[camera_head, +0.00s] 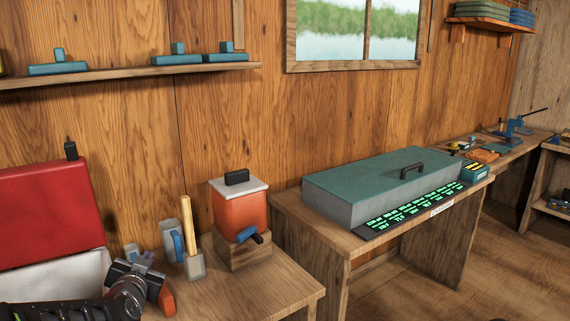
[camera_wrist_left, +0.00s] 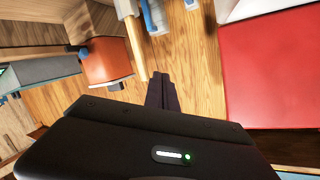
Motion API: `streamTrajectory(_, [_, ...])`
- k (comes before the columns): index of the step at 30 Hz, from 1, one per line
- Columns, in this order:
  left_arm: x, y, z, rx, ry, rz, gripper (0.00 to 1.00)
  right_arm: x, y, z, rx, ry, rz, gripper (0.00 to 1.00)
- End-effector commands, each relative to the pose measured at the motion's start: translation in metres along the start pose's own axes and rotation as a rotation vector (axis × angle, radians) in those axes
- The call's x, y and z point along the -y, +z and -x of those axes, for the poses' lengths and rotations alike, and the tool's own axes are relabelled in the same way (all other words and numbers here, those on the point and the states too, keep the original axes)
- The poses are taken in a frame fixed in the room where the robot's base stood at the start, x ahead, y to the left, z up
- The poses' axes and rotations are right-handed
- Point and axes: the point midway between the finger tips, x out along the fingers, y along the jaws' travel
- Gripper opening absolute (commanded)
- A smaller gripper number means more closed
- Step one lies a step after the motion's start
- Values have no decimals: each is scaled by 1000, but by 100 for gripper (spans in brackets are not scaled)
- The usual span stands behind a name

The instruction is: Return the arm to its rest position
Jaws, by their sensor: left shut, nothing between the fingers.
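My left gripper (camera_head: 130,286) is at the lower left of the head view, where its arm comes in along the bottom edge. It is in front of the open-looking red and white box. In the left wrist view its dark fingers (camera_wrist_left: 162,92) are together with nothing between them. My right gripper is not in view.
A red box (camera_head: 45,215), a wooden-handled tool (camera_head: 188,230) and an orange container with white lid (camera_head: 240,210) stand near the gripper. A teal-topped case (camera_head: 370,180) lies on a separate table to the right. The front bench corner (camera_head: 285,285) is clear.

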Motion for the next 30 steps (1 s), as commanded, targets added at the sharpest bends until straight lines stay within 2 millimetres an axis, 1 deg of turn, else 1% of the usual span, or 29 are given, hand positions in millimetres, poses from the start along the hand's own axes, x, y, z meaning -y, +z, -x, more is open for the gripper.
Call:
streamTrajectory(1, [-36,28,-1,54,71,73,0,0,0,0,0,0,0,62])
streamTrajectory(2, [-55,43,0,87,108,121,0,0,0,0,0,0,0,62])
streamTrajectory(3, [-82,64,3,136,158,185,0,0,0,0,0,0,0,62])
streamTrajectory(5, [-121,94,12,215,225,271,0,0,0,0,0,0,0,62])
streamTrajectory(6, [-146,115,19,272,265,326,0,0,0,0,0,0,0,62])
streamTrajectory(8, [-182,147,34,364,320,399,0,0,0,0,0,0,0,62])
streamTrajectory(9, [-205,168,47,428,353,444,0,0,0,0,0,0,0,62])
streamTrajectory(11, [-239,198,69,528,399,503,0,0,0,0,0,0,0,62])
streamTrajectory(12, [-260,218,86,598,426,537,0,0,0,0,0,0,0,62])
streamTrajectory(14, [-289,248,114,703,464,579,0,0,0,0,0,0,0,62])
streamTrajectory(15, [-307,266,135,774,487,600,0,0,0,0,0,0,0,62])
streamTrajectory(17, [-332,292,169,877,523,619,0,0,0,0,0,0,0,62])
streamTrajectory(18, [-347,308,192,942,546,622,0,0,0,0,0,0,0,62])
streamTrajectory(19, [-356,318,209,987,565,618,0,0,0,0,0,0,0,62])
streamTrajectory(21, [-374,340,246,1072,611,595,0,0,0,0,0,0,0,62])
streamTrajectory(24, [-392,361,287,1162,660,567,0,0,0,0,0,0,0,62])
streamTrajectory(27, [-402,373,311,1216,684,555,0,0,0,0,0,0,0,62])
streamTrajectory(30, [-405,379,319,1237,691,551,0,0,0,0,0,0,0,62])
